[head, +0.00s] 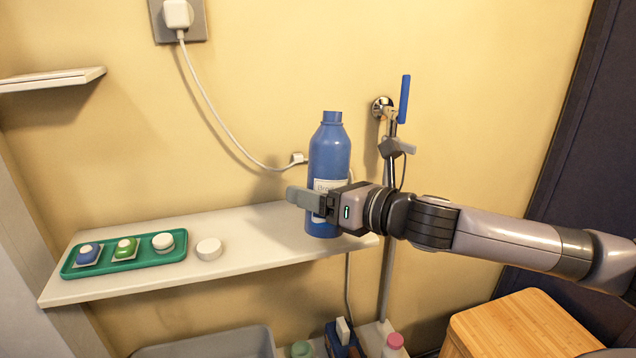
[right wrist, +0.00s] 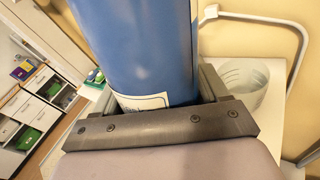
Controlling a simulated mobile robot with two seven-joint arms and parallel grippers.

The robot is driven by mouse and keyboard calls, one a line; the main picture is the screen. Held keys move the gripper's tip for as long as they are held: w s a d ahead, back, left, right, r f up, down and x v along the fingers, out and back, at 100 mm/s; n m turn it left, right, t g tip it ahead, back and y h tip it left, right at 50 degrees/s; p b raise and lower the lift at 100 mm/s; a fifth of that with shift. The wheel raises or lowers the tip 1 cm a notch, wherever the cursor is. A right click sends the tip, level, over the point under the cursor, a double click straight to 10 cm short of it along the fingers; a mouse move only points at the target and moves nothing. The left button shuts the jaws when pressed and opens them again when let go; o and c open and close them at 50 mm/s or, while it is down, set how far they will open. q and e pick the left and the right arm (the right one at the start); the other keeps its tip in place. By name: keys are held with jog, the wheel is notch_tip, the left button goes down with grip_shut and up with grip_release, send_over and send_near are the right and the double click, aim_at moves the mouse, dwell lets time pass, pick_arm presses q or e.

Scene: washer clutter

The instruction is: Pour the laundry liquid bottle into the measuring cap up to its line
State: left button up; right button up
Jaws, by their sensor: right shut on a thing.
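The laundry liquid bottle (head: 329,158) is blue with a pale label and stands upright at the right end of the wall shelf. I cannot tell whether its base touches the shelf. My right gripper (head: 318,203) is shut around its lower half, coming from the right. In the right wrist view the bottle (right wrist: 145,50) fills the space between the fingers. A clear ribbed cup (right wrist: 243,88), seemingly the measuring cap, stands beyond the bottle near the wall; its line and any liquid cannot be made out. I cannot make the cup out in the head view. My left gripper is not in view.
The white shelf (head: 248,229) holds a green tray (head: 148,258) with blue, green and white items at its left. A round white piece (head: 209,249) lies beside the tray. A cable (head: 225,130) hangs on the wall. A blue-handled fixture (head: 404,100) is right of the bottle.

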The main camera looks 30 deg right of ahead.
aim_at(322, 223)
jog(key=shift+s+a+f+m, duration=0.1)
jog(key=shift+f+m, duration=0.2)
jog(key=shift+f, duration=0.1)
jog(key=shift+s+a+m+g+p, duration=0.15)
jog(key=shift+m+g+p, duration=0.45)
jog(key=shift+p, duration=1.1)
jog(key=shift+f+m+g, duration=0.1)
jog(key=shift+m+g, duration=0.2)
jog(key=shift+m, duration=0.3)
jog(key=shift+s+a+f+m+g+y, duration=0.2)
jog(key=shift+s+a+m+g+y, duration=0.15)
jog(key=shift+m, duration=0.25)
jog(key=shift+s+a+f+m+g+y, duration=0.1)
jog(key=shift+s+a+f+m+g, duration=0.05)
jog(key=shift+f+m+g, duration=0.15)
jog(key=shift+s+a+f+m+g+y, duration=0.1)
jog(key=shift+s+a+f+m, duration=0.05)
jog(key=shift+f, duration=0.25)
jog(key=shift+s+a+f+m+g+y, duration=0.1)
jog(key=shift+s+a+f+m+g, duration=0.05)
jog(key=shift+f+m, duration=0.15)
jog(key=shift+s+a+r+m+g, duration=0.3)
jog(key=shift+s+r+m, duration=0.05)
jog(key=shift+r+m, duration=0.1)
jog(key=shift+s+a+f+m+g+y, duration=0.25)
jog(key=shift+f+m+g, duration=0.2)
jog(key=shift+m, duration=0.15)
jog(key=shift+m+y, duration=0.3)
